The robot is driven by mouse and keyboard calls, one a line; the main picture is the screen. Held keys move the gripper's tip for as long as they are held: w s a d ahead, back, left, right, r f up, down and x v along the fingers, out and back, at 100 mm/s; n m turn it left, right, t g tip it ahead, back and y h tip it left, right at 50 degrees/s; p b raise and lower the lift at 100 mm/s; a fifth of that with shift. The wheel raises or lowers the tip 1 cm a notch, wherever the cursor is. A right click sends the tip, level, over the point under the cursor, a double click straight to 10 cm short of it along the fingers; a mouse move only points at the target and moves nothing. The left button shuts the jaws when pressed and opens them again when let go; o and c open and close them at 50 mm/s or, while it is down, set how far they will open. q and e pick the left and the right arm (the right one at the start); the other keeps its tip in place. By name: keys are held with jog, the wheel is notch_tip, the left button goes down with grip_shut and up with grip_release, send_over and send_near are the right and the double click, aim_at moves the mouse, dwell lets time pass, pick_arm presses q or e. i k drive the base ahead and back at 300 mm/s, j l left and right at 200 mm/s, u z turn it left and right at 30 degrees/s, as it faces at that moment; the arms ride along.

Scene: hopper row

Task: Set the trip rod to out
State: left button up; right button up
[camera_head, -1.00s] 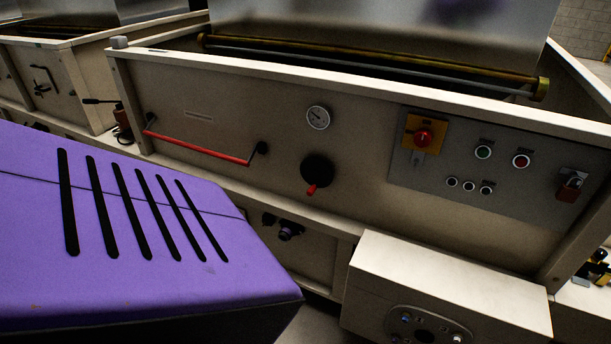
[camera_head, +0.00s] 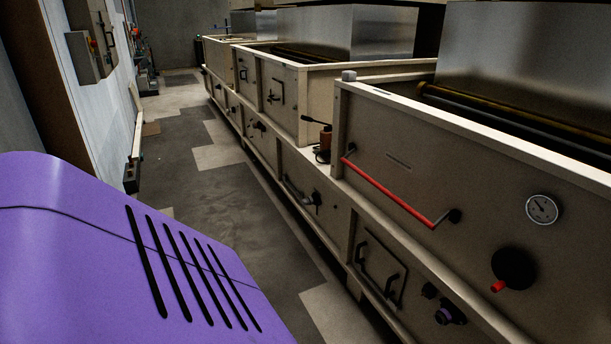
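A red rod (camera_head: 387,190) runs slantwise between two dark end mounts on the front panel of the nearest hopper (camera_head: 420,170), in the right half of the head view. It looks like the trip rod, but no label can be read. I cannot tell from this angle whether it stands in or out. A round black knob (camera_head: 514,266) with a red tip sits lower right of it, and a round gauge (camera_head: 542,209) is above the knob. Neither of my grippers is in view, and nothing touches the rod.
More beige hoppers (camera_head: 318,95) stand in a row toward the back. A grey-floored aisle (camera_head: 235,205) runs clear along the row. A wall box (camera_head: 85,57) hangs at left.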

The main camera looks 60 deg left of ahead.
aim_at(429, 224)
jog(key=i+j+u, duration=0.1)
jog(key=u, duration=0.35)
jog(key=i+j+u, duration=0.15)
jog(key=u, duration=0.35)
jog(key=i+u, duration=0.15)
jog(key=u, duration=0.3)
jog(key=i+l+z, duration=0.1)
jog(key=i+l, duration=0.15)
jog(key=i, duration=0.15)
jog(key=i+l+z, duration=0.15)
jog(key=i, duration=0.25)
jog(key=l, duration=0.1)
